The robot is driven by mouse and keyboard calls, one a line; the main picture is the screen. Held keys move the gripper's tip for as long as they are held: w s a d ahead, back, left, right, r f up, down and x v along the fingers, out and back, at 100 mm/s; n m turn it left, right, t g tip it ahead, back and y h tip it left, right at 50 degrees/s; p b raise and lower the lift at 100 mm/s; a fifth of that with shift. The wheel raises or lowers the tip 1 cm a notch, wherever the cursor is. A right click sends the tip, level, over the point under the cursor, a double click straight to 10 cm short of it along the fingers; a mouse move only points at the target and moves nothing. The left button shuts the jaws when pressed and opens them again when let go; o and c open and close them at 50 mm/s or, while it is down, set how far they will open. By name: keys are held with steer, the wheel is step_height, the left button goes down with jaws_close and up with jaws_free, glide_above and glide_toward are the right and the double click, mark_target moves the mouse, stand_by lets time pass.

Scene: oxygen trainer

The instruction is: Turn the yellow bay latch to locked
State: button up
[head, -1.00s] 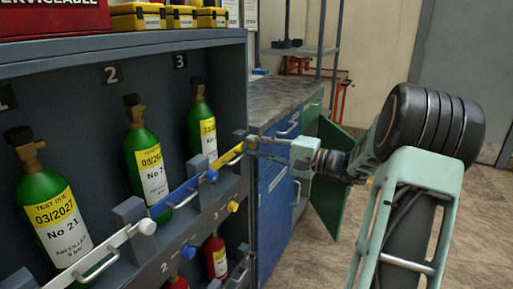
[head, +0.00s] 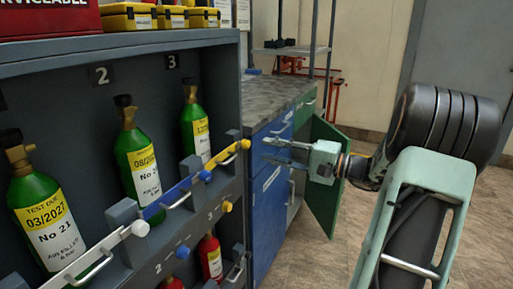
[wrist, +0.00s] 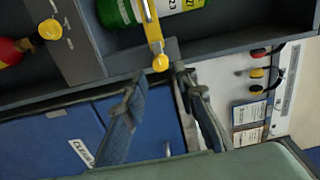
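The yellow latch bar (head: 225,159) slants up to the right across the front of bay 3, ending in a yellow ball (head: 245,144). The bar runs in front of the green bottle (head: 194,128) in bay 3. My gripper (head: 266,150) is open and empty, just right of the yellow ball and apart from it. In the wrist view the yellow latch (wrist: 153,28) points down toward the gap between my open fingers (wrist: 158,76), with its ball just beyond the fingertips.
A blue latch bar (head: 173,196) and a white one (head: 108,245) cross the neighbouring bays. A yellow knob (head: 227,206) sits on the shelf edge below. A blue cabinet (head: 270,200) with an open green door (head: 325,180) stands behind my gripper.

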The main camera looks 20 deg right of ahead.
steer(key=v, duration=0.5)
stand_by(0.4)
